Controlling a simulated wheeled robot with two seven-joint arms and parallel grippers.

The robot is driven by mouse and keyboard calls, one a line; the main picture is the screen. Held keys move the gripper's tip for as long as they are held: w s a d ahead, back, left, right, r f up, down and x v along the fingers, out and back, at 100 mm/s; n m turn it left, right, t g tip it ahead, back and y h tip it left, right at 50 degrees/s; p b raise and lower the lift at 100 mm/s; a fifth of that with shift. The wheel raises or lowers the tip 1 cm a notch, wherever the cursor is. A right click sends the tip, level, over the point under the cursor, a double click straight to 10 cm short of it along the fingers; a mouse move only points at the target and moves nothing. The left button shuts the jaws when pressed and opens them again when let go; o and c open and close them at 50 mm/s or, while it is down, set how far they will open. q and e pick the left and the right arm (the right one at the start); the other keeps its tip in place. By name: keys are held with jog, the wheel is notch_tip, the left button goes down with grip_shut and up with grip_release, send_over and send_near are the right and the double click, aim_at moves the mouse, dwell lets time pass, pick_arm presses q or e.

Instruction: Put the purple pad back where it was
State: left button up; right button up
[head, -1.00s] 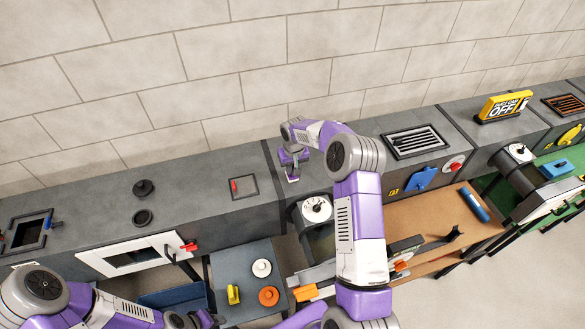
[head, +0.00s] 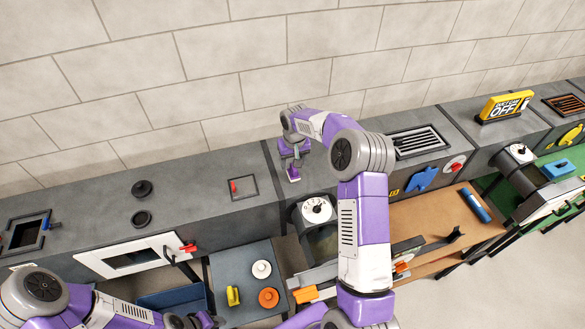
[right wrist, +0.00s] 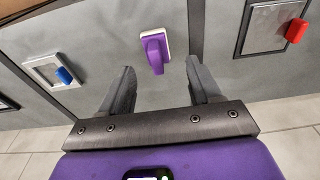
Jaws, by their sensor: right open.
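The purple pad (right wrist: 155,50), with a purple handle on a pale base, rests on the grey duct top. In the head view the pad (head: 294,175) shows small, just below my right gripper (head: 292,156). In the right wrist view my right gripper (right wrist: 160,80) is open and empty. The pad lies between the line of its two fingers, beyond the tips and apart from them. My left gripper (head: 192,321) is at the bottom edge of the head view; its fingers do not show clearly.
A hatch with a red latch (right wrist: 296,31) lies right of the pad in the wrist view, and a frame with a blue latch (right wrist: 65,75) lies left. In the head view a lower shelf (head: 235,265) holds several small parts. A yellow sign (head: 503,106) stands far right.

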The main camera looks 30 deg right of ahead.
notch_tip(320, 180, up, 7)
jog(key=shift+s+f, duration=0.15)
jog(key=shift+s, duration=0.3)
